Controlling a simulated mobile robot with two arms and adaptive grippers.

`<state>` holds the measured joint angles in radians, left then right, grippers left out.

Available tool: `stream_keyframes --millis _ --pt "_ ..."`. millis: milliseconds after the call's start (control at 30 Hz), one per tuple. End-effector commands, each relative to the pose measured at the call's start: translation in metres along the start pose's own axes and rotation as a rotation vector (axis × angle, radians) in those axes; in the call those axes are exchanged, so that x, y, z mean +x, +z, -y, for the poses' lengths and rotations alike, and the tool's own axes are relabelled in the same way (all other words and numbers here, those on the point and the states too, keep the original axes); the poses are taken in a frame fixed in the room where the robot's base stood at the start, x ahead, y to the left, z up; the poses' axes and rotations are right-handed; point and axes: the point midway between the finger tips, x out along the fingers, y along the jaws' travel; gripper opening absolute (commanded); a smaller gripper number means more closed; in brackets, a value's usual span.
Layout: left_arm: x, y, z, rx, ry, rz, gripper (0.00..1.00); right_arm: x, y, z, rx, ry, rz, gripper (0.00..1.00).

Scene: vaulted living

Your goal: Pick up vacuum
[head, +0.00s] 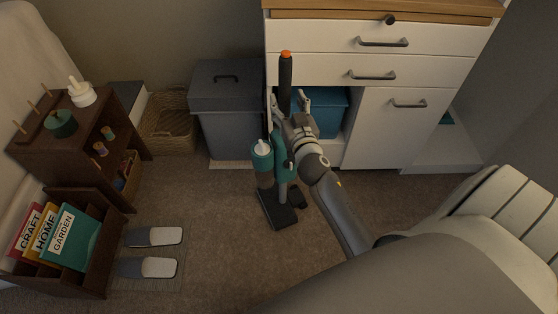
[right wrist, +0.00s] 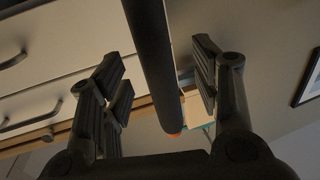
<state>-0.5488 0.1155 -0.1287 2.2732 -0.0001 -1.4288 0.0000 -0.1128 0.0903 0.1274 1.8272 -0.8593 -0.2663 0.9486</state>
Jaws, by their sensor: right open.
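The vacuum (head: 285,168) stands upright on the carpet in front of the white cabinet. It has a teal body, a dark floor head and a black handle with an orange tip. My right gripper (head: 286,108) is at the upper part of the vacuum, by the handle. In the right wrist view the black handle (right wrist: 152,60) passes between the two spread fingers of the right gripper (right wrist: 157,72). A gap shows on each side of the handle there. The gripper and forearm hide part of the vacuum's middle in the head view. My left gripper is out of view.
A white cabinet (head: 375,125) with drawers stands behind the vacuum. A grey bin (head: 228,105) and a wicker basket (head: 170,130) are to its left. Slippers (head: 150,267) lie on a mat by the dark book rack (head: 75,270). Carpet (head: 225,220) is clear left of the vacuum.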

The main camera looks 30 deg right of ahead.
Motion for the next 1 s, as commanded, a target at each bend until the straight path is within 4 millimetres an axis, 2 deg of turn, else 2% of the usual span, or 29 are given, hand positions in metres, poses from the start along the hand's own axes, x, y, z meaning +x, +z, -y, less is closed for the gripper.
stream_keyframes --millis 200,300,600,1000 --pt "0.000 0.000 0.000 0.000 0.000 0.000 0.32 0.034 -0.003 -0.004 -0.004 0.000 -0.002 0.57" --pt "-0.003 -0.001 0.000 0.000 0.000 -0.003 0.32 0.043 -0.003 -0.004 -0.003 -0.001 -0.001 0.57" --pt "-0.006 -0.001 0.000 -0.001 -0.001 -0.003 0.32 0.047 -0.002 -0.004 -0.002 0.000 0.001 0.57" --pt "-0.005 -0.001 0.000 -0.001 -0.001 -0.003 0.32 0.047 -0.002 -0.004 -0.002 0.000 0.001 0.05"
